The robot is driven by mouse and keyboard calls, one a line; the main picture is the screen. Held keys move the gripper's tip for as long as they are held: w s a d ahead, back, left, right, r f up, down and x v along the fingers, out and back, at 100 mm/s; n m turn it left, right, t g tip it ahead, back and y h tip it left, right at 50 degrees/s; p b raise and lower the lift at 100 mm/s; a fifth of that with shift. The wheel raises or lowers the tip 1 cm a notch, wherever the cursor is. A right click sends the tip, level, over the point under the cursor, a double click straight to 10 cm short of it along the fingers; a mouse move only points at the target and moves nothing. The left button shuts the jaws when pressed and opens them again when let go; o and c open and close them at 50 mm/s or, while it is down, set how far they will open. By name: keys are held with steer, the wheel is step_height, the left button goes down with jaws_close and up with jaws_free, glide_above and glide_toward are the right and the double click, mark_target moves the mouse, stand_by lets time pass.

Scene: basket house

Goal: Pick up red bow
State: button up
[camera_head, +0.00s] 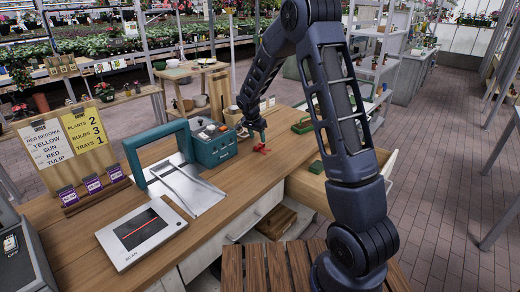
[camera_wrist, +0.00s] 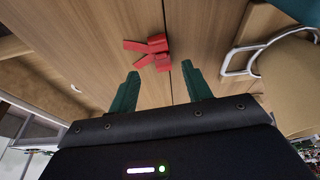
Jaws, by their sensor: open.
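The red bow (camera_head: 262,149) lies on the wooden counter, just right of the teal box. In the wrist view the red bow (camera_wrist: 152,52) lies flat on the wood, ahead of the fingers and near a dark seam. My gripper (camera_head: 258,128) is above the bow in the head view, partly hidden by its own arm. In the wrist view my gripper (camera_wrist: 160,84) shows two green fingers, spread apart and empty. The bow is a little beyond the fingertips, roughly centred between them, and I see no contact.
A teal box with small items (camera_head: 214,147) stands close to the left of the bow. A teal frame (camera_head: 160,150), a scanner tablet (camera_head: 141,231) and a sign board (camera_head: 62,148) are farther left. An open drawer (camera_head: 312,188) juts out at the right. Bare counter (camera_head: 235,175) lies in front.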

mark_target(259, 145)
steer(key=shift+x, duration=2.75)
steer(key=shift+w+r, duration=0.1)
steer(key=shift+w, duration=0.05)
steer(key=c, duration=1.1)
